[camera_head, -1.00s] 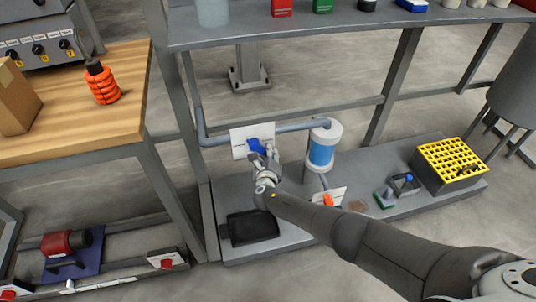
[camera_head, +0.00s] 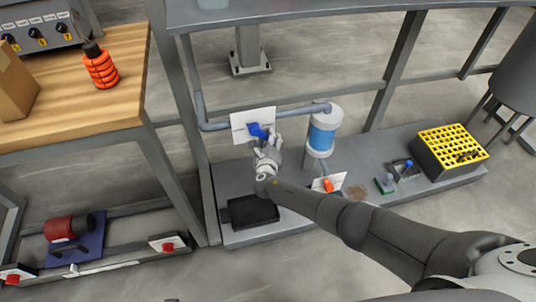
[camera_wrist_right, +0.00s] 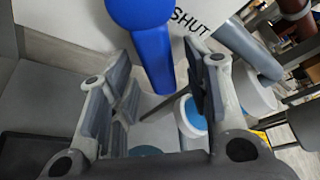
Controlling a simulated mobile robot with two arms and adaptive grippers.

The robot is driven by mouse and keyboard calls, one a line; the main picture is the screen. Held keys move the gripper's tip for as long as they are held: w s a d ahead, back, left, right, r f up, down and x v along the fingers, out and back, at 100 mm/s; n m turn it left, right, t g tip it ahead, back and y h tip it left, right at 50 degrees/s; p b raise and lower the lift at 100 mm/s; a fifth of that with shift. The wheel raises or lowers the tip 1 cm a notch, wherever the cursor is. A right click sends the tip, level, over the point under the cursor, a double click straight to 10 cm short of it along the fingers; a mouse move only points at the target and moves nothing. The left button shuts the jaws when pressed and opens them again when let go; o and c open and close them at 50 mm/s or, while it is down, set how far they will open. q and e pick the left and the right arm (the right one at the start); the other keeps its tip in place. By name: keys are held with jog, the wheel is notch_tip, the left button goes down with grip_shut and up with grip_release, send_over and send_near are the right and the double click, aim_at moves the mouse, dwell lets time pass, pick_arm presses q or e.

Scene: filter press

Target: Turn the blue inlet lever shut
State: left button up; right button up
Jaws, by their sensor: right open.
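The blue inlet lever (camera_head: 257,131) sits on a white plate (camera_head: 240,122) fixed on the grey pipe. Its handle points to the lower right in the head view. My right gripper (camera_head: 269,142) is just below and right of it, open. In the right wrist view the blue lever (camera_wrist_right: 152,45) comes down from the top, and its end lies between the two spread fingers of my right gripper (camera_wrist_right: 160,88). I see no clear contact with either finger. The word SHUT shows on the plate (camera_wrist_right: 205,12) right of the lever. My left gripper is out of view.
A blue and white filter housing (camera_head: 322,138) stands just right of the gripper. An orange lever (camera_head: 328,185) is on a lower plate. A black tray (camera_head: 250,212) lies below. A yellow-topped crate (camera_head: 450,148) stands at the right.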

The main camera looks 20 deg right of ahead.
jog(key=v, duration=1)
jog(key=shift+s+r, duration=0.25)
jog(key=shift+s, duration=0.1)
